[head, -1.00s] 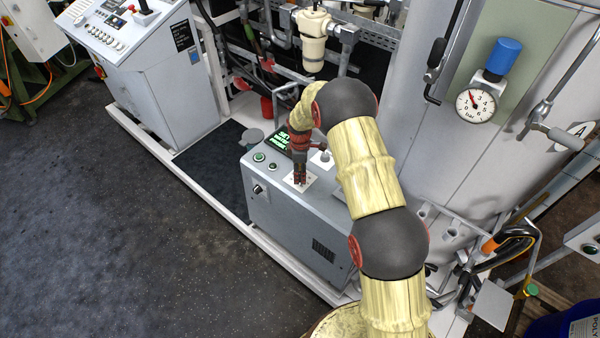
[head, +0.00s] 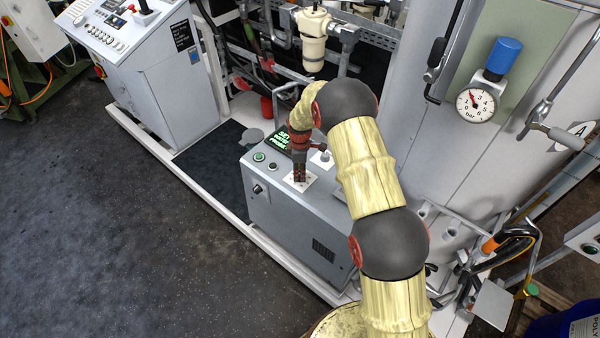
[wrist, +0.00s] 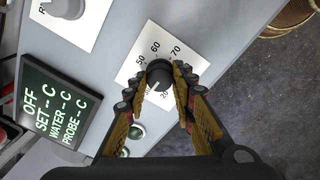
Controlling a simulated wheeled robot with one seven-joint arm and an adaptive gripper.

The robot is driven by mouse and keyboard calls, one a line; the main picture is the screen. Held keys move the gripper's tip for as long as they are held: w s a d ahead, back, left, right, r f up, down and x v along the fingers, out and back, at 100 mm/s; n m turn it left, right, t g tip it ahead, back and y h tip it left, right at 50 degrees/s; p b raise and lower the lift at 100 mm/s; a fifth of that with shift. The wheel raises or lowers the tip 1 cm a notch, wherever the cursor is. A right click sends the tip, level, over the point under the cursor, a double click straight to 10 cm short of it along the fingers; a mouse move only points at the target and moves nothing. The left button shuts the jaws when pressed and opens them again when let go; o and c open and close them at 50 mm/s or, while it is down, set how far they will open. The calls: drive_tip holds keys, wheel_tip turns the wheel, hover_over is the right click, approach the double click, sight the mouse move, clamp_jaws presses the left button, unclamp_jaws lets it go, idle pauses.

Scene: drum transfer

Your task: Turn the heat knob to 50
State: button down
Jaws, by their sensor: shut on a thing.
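The heat knob (wrist: 159,72) is a dark round knob on a white dial plate (wrist: 146,54) in the wrist view. Printed numbers 50, 60 and 70 show beyond it, and a 20 shows near the right finger. A small pale mark is on the knob's near side, but its exact reading is unclear. My gripper (wrist: 160,88) is shut on the knob, one finger on each side. In the head view my gripper (head: 300,178) points down onto the plate and hides the knob. The display (wrist: 52,103) reads OFF, with dashes for SET, WATER and PROBE.
The grey control box (head: 290,220) carries the dial. A second knob (wrist: 66,8) on its own white plate is at the top left in the wrist view. A green button (head: 259,157) is on the box top. A large tank with a pressure gauge (head: 476,105) stands right.

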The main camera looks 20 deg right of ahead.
drive_tip(key=m+b, duration=0.1)
drive_tip(key=m, duration=0.3)
drive_tip(key=shift+m, duration=0.3)
drive_tip(key=m, duration=0.4)
drive_tip(key=shift+w+b, duration=0.1)
drive_tip(key=shift+b, duration=0.3)
drive_tip(key=m, duration=0.4)
drive_tip(key=shift+m, duration=0.4)
drive_tip(key=shift+m+b, duration=0.45)
drive_tip(key=shift+m, duration=1.45)
drive_tip(key=c, duration=1.5)
unclamp_jaws()
